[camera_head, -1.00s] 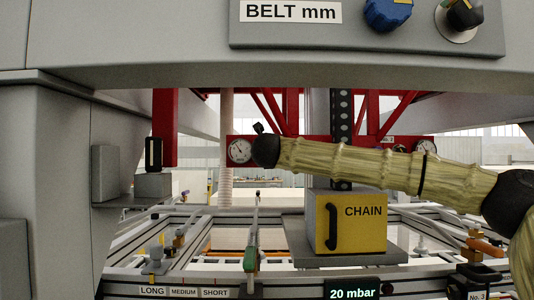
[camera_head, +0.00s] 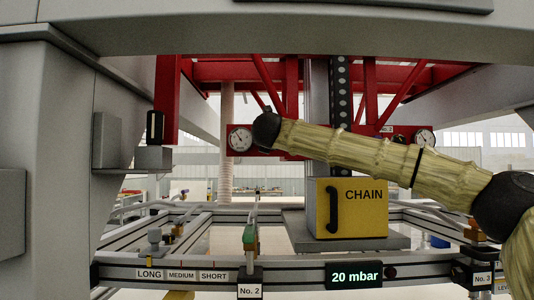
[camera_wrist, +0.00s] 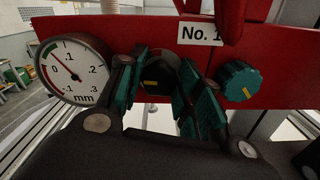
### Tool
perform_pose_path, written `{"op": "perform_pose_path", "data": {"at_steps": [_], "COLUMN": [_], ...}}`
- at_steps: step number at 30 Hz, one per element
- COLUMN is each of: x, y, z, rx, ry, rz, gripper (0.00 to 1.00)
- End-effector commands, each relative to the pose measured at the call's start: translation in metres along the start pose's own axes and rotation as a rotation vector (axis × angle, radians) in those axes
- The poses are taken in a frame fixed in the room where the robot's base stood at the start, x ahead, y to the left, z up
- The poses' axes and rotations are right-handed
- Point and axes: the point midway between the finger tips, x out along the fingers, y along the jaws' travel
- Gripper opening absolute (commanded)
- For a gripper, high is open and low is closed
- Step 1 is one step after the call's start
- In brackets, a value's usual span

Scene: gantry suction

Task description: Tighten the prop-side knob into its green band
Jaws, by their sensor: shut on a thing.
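In the wrist view a black knob (camera_wrist: 157,84) with a yellow mark sits on a red bar between my gripper's (camera_wrist: 162,92) teal-padded fingers. The fingers are shut on it and partly hide it. To its left is a round white gauge (camera_wrist: 72,72) marked in mm, with coloured bands along its rim; its needle points up and left. A teal knob (camera_wrist: 238,83) with a yellow mark is to the right, free of the fingers. The gauge also shows in the head view (camera_head: 240,138), beside the dark end of my arm, which hides the fingers there. I cannot tell which knob is the prop-side one.
The red bar carries a "No. 1" label (camera_wrist: 200,34) and, in the head view, a second gauge (camera_head: 424,138) farther right. A yellow CHAIN box (camera_head: 350,208) stands below my arm. A frame rail (camera_head: 120,274) with length labels and a "20 mbar" display (camera_head: 353,275) crosses the front.

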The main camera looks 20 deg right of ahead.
Motion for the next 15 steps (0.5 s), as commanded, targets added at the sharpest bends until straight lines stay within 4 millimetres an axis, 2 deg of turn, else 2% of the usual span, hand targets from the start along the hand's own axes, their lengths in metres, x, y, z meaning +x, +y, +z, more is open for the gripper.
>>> {"op": "perform_pose_path", "data": {"at_steps": [1,15], "x": [0.0002,0.0006], "y": [-0.0025,-0.0022], "z": [-0.0054,-0.0015], "rx": [0.027,0.195], "ry": [-0.002,0.0], "rz": [-0.002,-0.002], "gripper": [0.11,0.11]}}
